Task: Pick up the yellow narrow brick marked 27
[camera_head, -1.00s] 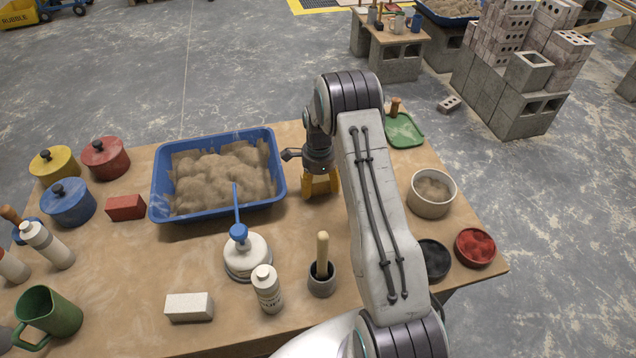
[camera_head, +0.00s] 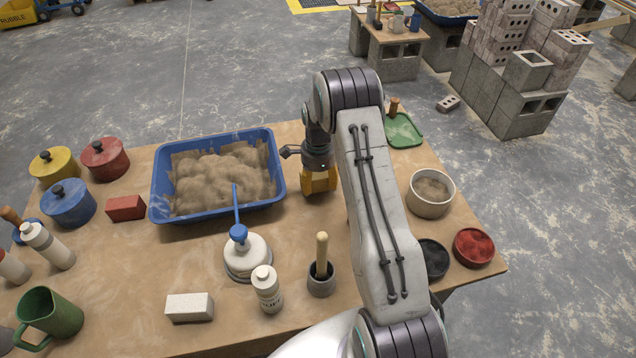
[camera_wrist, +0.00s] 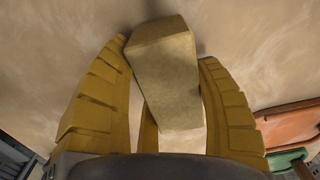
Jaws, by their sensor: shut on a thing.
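In the wrist view a plain pale yellow narrow brick (camera_wrist: 165,75) stands between the yellow fingers of my gripper (camera_wrist: 165,90). The fingers are shut on it, one along each side. No number shows on the faces in sight. In the head view my gripper (camera_head: 319,182) points down at the tabletop, just right of the blue tub of mortar. The brick there is mostly hidden by the fingers, and I cannot tell whether it touches the table.
The blue mortar tub (camera_head: 161,205) is close on the left of my gripper. A green tray (camera_head: 405,130) and a pale bowl (camera_head: 432,205) lie to the right. A red brick (camera_head: 126,208) lies farther left.

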